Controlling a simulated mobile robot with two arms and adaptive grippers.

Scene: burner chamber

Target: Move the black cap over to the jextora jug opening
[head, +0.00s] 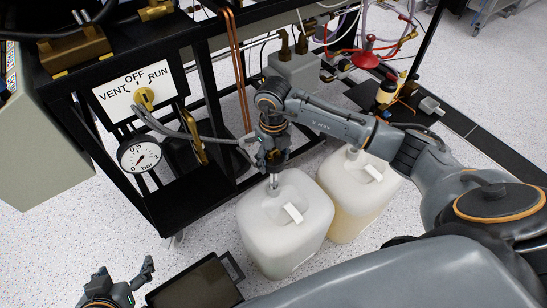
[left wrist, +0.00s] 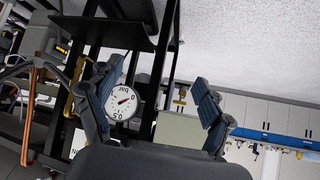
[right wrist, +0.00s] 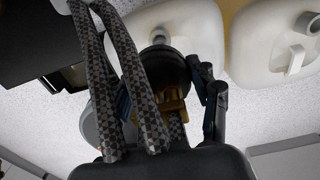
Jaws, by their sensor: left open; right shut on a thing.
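My right gripper (head: 272,160) is shut on the black cap, just above the neck of the front-left jug (head: 285,225). In the right wrist view the black cap (right wrist: 160,58) is round and dark, with a brass fitting (right wrist: 172,98) and braided hoses (right wrist: 125,85) by it. The jug's pale neck (right wrist: 158,36) shows just past the cap; whether they touch is unclear. A second jug (head: 358,195) with yellowish contents stands behind to the right. No jug label is readable. My left gripper (head: 125,272) is open and empty at lower left; its spread fingers show in the left wrist view (left wrist: 157,78).
A black frame carries a VENT/OFF/RUN panel (head: 138,88) and a pressure gauge (head: 139,155) left of the jugs. A dark tray-like object (head: 196,287) lies near my left gripper. Hoses and a red fitting (head: 365,59) are at the back right. Speckled floor is free left of the jugs.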

